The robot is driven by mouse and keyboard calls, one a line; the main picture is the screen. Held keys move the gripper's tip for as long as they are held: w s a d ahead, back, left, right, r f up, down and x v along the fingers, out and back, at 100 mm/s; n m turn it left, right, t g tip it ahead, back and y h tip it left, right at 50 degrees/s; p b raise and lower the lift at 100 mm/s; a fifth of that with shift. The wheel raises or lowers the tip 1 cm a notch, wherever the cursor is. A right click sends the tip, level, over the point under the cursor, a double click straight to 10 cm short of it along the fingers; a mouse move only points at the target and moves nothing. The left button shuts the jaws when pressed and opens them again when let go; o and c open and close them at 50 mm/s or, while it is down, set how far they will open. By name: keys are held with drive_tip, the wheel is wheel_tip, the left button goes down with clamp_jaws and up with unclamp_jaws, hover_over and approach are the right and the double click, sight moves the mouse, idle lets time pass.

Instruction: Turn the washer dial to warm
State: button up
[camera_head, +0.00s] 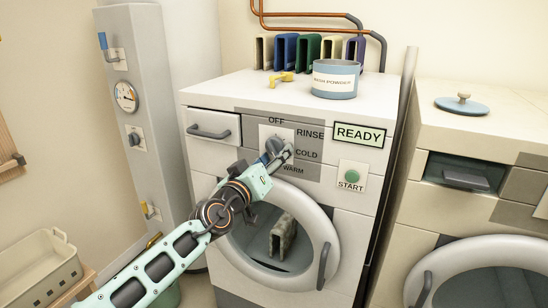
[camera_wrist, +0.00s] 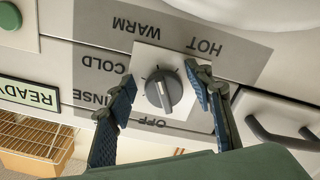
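The washer dial (camera_head: 273,146) is a dark grey knob on a white square plate on the washer's front. It shows fully in the wrist view (camera_wrist: 163,92), which is upside down. The labels OFF, RINSE, COLD, WARM and HOT stand around it. The knob's ridge lies roughly along the line between OFF and WARM; I cannot tell for sure which end is the pointer. My gripper (camera_wrist: 162,84) is open, with one finger on each side of the knob and a gap on both sides. In the head view my gripper (camera_head: 277,160) partly hides the dial and its plate.
The display (camera_head: 359,134) reads READY, above a green START button (camera_head: 351,177). A drawer handle (camera_head: 208,132) is left of the dial. The round door (camera_head: 328,228) is below, beside my arm. A washing powder tin (camera_head: 336,83) stands on top. Another machine (camera_head: 475,140) is at right.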

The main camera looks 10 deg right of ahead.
drive_tip(key=shift+s+a, duration=0.1)
drive_tip(key=v, duration=1.1)
drive_tip(key=shift+s+a, duration=0.2)
drive_tip(key=shift+s, duration=0.15)
